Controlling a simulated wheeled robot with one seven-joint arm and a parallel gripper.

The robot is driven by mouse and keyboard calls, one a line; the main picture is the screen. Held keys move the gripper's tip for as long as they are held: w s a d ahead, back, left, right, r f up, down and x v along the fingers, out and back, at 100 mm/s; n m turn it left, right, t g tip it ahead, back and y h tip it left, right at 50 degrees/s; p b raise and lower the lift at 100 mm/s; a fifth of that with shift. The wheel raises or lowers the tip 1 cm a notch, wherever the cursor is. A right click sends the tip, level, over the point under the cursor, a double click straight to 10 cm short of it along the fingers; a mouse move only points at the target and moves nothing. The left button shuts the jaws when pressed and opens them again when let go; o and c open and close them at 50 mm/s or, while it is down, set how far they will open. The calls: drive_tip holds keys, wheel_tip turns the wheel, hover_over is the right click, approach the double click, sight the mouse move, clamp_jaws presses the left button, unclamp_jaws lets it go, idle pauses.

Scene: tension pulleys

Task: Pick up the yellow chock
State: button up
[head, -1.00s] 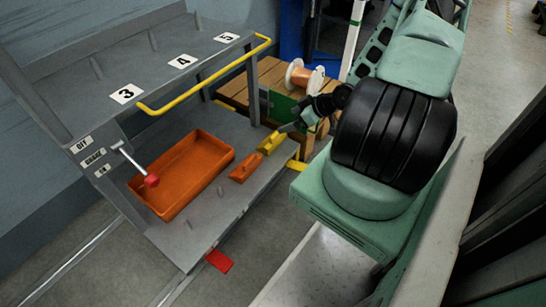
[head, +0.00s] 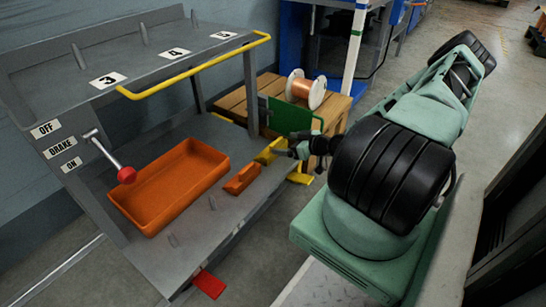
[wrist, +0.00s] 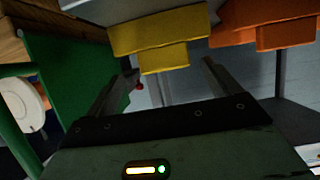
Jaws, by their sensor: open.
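The yellow chock (head: 270,151) lies on the grey lower shelf (head: 212,224), near its right end. In the wrist view the yellow chock (wrist: 160,38) is at the top middle, just beyond and between the fingers. My gripper (head: 287,149) is to the right of the chock in the head view, close to it. In the wrist view my gripper (wrist: 166,75) is open and nothing is between its fingers. Whether a fingertip touches the chock I cannot tell.
An orange chock (head: 242,179) lies left of the yellow one; it also shows in the wrist view (wrist: 262,25). An orange tray (head: 138,222) is farther left. A green panel (head: 292,117) and a copper spool (head: 306,90) stand behind. A red-knobbed lever (head: 126,175) sticks out at left.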

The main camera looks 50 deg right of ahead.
sight(278, 144)
drive_tip(key=shift+x, duration=0.8)
drive_tip(key=b+x, duration=0.4)
drive_tip(key=shift+w+a+f, duration=0.15)
drive_tip(key=shift+a+f, duration=0.1)
drive_tip(key=shift+f, duration=0.05)
drive_tip(key=shift+w, duration=0.4)
drive_tip(key=shift+r, duration=0.1)
drive_tip(key=c, duration=1.2)
